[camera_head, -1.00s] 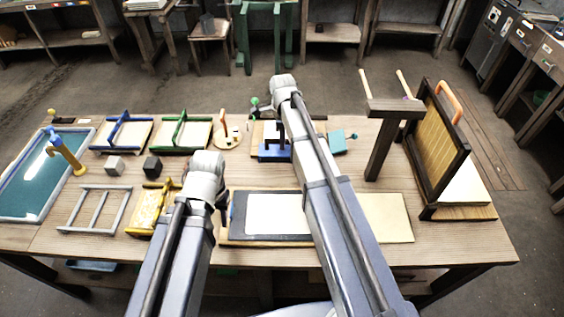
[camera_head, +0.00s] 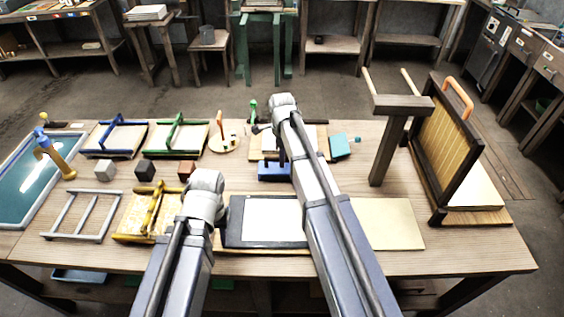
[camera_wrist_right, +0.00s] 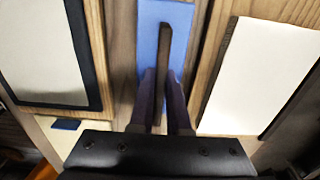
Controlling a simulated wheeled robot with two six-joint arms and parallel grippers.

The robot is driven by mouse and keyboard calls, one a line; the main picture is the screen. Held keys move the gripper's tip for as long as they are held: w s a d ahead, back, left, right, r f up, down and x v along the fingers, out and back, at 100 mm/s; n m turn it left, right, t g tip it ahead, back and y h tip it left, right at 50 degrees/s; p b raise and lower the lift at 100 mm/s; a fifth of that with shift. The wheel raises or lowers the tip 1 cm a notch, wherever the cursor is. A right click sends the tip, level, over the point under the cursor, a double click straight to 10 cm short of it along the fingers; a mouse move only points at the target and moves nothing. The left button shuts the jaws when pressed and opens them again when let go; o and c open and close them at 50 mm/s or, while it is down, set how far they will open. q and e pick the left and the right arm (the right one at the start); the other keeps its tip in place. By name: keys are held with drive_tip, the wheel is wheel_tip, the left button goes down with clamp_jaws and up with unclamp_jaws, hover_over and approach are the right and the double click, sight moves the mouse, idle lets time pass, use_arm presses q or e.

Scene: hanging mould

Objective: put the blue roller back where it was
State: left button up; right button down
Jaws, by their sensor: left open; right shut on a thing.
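The blue roller (camera_head: 273,172) is taken to be the blue piece over the middle of the table. In the right wrist view it is a blue strip (camera_wrist_right: 152,38) with a dark upright bar. My right gripper (camera_wrist_right: 163,80) is shut on that bar, the fingers on either side of it. In the head view my right wrist (camera_head: 283,103) partly hides it. I cannot tell whether the roller touches the table. My left gripper (camera_head: 205,190) is open near the yellow frame (camera_head: 150,212); its fingertips are mostly hidden.
A dark slab with a white sheet (camera_head: 272,216) lies nearer, and a wooden board with white (camera_wrist_right: 262,75) lies farther. A teal block (camera_head: 340,146) is to the right. A wooden post (camera_head: 390,150) and a tilted framed screen (camera_head: 445,135) stand farther right.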

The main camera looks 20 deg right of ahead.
use_arm(q)
drive_tip(key=shift+f+b, duration=0.55)
drive_tip(key=shift+b, duration=0.15)
use_arm(e)
drive_tip(key=shift+f, duration=0.55)
drive_tip(key=c, duration=0.9)
unclamp_jaws()
use_arm(q)
drive_tip(key=shift+r, duration=0.1)
use_arm(e)
drive_tip(key=shift+r, duration=0.1)
wheel_tip(320, 180, up, 13)
drive_tip(key=p, duration=1.4)
use_arm(q)
wheel_tip(320, 180, up, 13)
drive_tip(key=shift+b, duration=0.3)
use_arm(e)
drive_tip(key=shift+s+a+r+n+h, duration=0.1)
drive_tip(key=shift+s+a+n+h, duration=0.1)
drive_tip(key=shift+s+a+n, duration=2.95)
drive_tip(key=shift+s+a+f+n+h, duration=0.15)
drive_tip(key=shift+s+a+n, duration=1.15)
drive_tip(key=shift+s+n, duration=3.75)
drive_tip(key=shift+s+a+r+n+h, duration=0.2)
drive_tip(key=shift+s+a+n, duration=2)
drive_tip(key=shift+s+n, duration=1.9)
